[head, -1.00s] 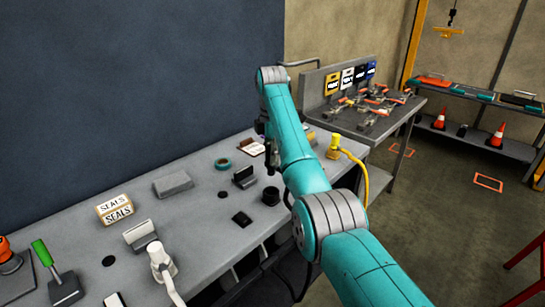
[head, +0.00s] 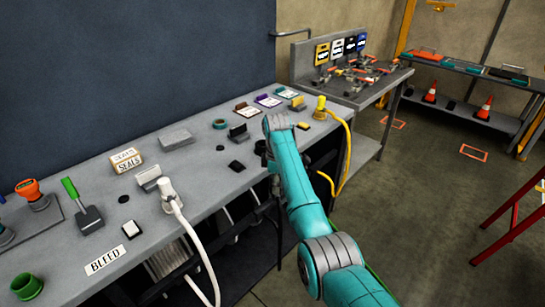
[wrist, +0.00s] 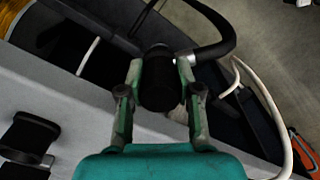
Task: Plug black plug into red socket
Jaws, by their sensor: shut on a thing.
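In the wrist view my gripper (wrist: 160,92) is shut on the black plug (wrist: 157,75), a dark round body between its two fingers. A thick black cable (wrist: 215,50) bends away from the plug to the right. In the head view my arm reaches down at the bench's front edge, and its wrist hides most of the gripper and plug. A dark round shape (head: 261,148) shows just left of the wrist. I cannot make out a red socket in either view.
On the grey bench (head: 205,195) stand a yellow plug (head: 320,106) with a yellow cable, a white plug (head: 168,192) with a white cable, a seals box (head: 126,160) and an orange-red knob (head: 29,188). A red stand (head: 515,225) is at the far right.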

